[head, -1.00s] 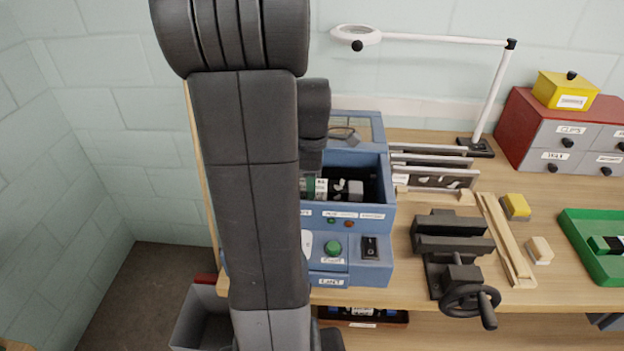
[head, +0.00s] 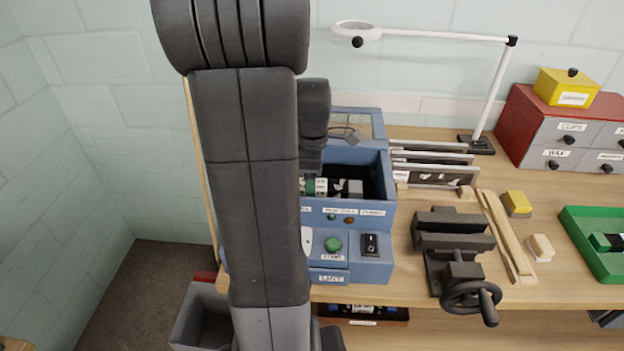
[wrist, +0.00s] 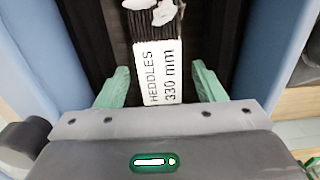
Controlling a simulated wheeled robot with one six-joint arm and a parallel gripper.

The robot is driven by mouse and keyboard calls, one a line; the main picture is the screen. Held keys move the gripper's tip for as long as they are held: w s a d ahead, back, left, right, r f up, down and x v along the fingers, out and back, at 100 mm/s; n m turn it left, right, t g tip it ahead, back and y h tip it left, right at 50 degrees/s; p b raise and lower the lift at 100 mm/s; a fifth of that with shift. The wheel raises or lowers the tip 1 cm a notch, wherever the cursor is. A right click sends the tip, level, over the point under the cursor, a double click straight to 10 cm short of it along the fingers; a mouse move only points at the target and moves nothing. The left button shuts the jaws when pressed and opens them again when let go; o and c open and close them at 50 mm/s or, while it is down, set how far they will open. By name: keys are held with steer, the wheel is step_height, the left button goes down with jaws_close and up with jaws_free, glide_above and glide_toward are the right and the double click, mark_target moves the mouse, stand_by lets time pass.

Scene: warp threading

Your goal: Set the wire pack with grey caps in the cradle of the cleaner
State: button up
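The cleaner is a blue machine (head: 345,219) on the bench with an open well. A wire pack (head: 355,187) lies low in this well; its visible end cap looks grey, and white lint clings to its dark wires. In the wrist view the pack's white label (wrist: 160,75) reads "HEDDLES 330 mm". My gripper (wrist: 159,75) is down in the well with its green fingers on either side of the label. A gap shows between each finger and the pack, so it is open. My arm hides the pack's left end in the head view, and the cradle under it is not visible.
Well walls (wrist: 262,60) stand close on both sides of my gripper. A dark vice (head: 455,255) and wooden strips (head: 505,235) lie to the right. A green tray (head: 580,235) holds another pack with green caps (head: 602,242). A lamp (head: 490,90) stands behind.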

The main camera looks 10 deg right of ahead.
step_height(320, 180, up, 14)
stand_by(0.7)
steer(key=shift+f, duration=0.1)
step_height(320, 180, down, 14)
steer(key=shift+r, duration=0.3)
stand_by(0.8)
